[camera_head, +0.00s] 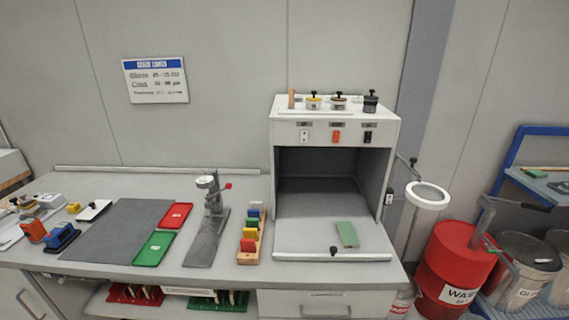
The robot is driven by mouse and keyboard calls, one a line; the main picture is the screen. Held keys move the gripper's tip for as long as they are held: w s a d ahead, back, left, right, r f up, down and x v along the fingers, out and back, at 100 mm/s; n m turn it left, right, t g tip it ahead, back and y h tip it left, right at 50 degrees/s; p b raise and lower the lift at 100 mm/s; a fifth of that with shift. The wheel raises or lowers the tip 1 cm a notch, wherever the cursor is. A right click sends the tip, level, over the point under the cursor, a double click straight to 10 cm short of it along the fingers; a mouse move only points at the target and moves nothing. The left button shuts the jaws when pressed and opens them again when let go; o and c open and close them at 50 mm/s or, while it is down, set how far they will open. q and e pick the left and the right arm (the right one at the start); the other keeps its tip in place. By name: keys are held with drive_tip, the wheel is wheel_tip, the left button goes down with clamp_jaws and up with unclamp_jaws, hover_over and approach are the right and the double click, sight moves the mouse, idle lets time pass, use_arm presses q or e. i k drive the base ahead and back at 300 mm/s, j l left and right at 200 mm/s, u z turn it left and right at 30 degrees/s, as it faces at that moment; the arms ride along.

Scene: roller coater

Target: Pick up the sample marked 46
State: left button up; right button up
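No label reading 46 can be made out in the head view. A flat green sample panel (347,234) lies at the right front of the booth floor. A wooden rack (247,256) holds several small coloured samples, among them a yellow one (250,233) and a red one (247,245); any marks on them are too small to read. Neither my left nor my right gripper is in view.
The white booth (281,190) stands open at the front. Left of the rack are a gauge stand (211,200), a red tray (176,216), a green tray (154,248) and a grey mat (115,228). A red waste drum (455,265) stands right of the bench.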

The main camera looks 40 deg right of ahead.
sight(347, 233)
drive_tip(key=z, duration=1.7)
drive_tip(key=i+l+u, duration=0.2)
drive_tip(key=i+l, duration=0.2)
drive_tip(key=l, duration=0.2)
drive_tip(key=i+l+u, duration=0.1)
drive_tip(key=l, duration=0.25)
drive_tip(key=i+l+u, duration=0.1)
drive_tip(key=i+l, duration=0.15)
drive_tip(key=i+l+u, duration=0.15)
drive_tip(key=l, duration=0.3)
